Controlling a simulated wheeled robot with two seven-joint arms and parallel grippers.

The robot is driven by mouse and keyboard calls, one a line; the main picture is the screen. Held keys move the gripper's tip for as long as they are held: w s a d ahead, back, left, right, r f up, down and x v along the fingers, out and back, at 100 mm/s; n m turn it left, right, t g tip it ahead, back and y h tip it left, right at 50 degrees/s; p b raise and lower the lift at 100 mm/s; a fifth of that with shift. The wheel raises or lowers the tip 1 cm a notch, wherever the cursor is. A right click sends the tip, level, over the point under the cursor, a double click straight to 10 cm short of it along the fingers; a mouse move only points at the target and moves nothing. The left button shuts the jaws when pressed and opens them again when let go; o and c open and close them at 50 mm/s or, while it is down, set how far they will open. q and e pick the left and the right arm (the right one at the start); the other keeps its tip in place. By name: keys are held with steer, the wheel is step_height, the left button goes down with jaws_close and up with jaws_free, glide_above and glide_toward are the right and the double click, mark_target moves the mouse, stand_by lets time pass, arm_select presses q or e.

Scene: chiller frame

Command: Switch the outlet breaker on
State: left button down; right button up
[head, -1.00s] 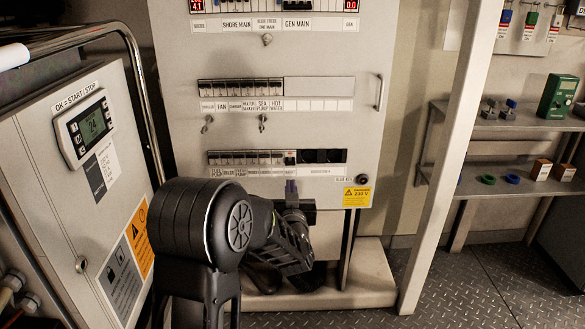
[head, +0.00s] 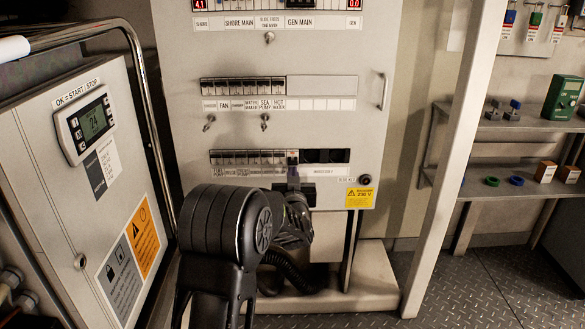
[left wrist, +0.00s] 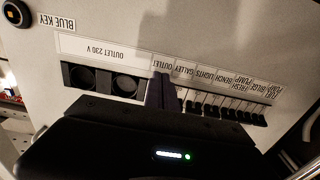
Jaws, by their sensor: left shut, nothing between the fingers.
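The grey distribution panel (head: 320,120) fills the middle of the head view. The outlet breaker (head: 292,157) is at the right end of its lowest breaker row, just left of the dark sockets. My left gripper (head: 293,172) is shut and empty, its fingertips just below that breaker in the head view. In the left wrist view, which is upside down, the shut fingers (left wrist: 162,88) reach the panel by the "OUTLET" label and hide the breaker there. I cannot tell whether they touch it or which way its lever stands. My right gripper is not in view.
Other breakers (head: 245,157) sit close on the left in the same row, and the sockets (head: 325,156) on the right. A blue-key switch (head: 365,180) and yellow warning label (head: 359,198) are at lower right. A control cabinet (head: 85,190) stands left.

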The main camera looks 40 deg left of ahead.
arm_select(q)
steer(key=shift+r, duration=0.1)
stand_by(0.3)
steer(key=shift+r+p, duration=0.75)
steer(key=shift+r, duration=0.25)
steer(key=shift+f, duration=0.1)
steer(key=shift+s+d, duration=0.1)
steer(key=v, duration=0.5)
steer(key=shift+s+d+f, duration=0.25)
steer(key=shift+s+f, duration=0.05)
